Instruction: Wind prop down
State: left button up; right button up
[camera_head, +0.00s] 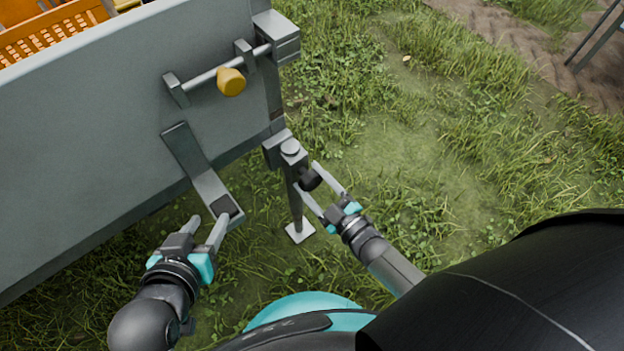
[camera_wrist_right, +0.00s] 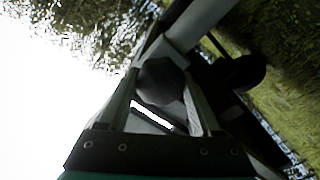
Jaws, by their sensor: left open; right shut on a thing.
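The prop is a grey post (camera_head: 295,202) at the trailer's near corner, with a round cap on top and a pale square foot plate (camera_head: 300,233) at its lower end. I cannot tell whether the plate touches the grass. A black crank knob (camera_head: 310,180) sticks out at the post's side. My right gripper (camera_head: 308,177) is shut on this knob; in the right wrist view the dark round knob (camera_wrist_right: 160,82) sits between the two fingers. My left gripper (camera_head: 208,221) is open and empty, below the trailer's edge near a bent grey bracket.
The grey trailer wall (camera_head: 80,130) fills the left, with orange crates (camera_head: 50,35) in it. A latch bar with a yellow knob (camera_head: 231,82) is on the wall. The bent bracket (camera_head: 195,165) hangs close to my left gripper. Grass (camera_head: 440,150) to the right is open.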

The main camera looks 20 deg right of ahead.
pick_arm(q)
jog(key=shift+d, duration=0.15)
pick_arm(e)
jog(key=shift+n, duration=0.4)
jog(key=o, duration=1.4)
pick_arm(q)
jog(key=shift+s, duration=0.1)
pick_arm(e)
jog(key=shift+s, duration=0.15)
jog(key=shift+s+d, duration=0.25)
jog(key=shift+s, duration=0.35)
pick_arm(q)
jog(key=s+a+g+y+p, duration=0.2)
jog(key=s+a+g+p, duration=0.1)
jog(key=s+a+g, duration=0.2)
jog(key=shift+a+r+n+y, duration=0.3)
jog(key=shift+a+r, duration=0.05)
jog(key=shift+a, duration=0.35)
pick_arm(e)
jog(key=shift+v, duration=6.9)
jog(key=shift+w, duration=0.15)
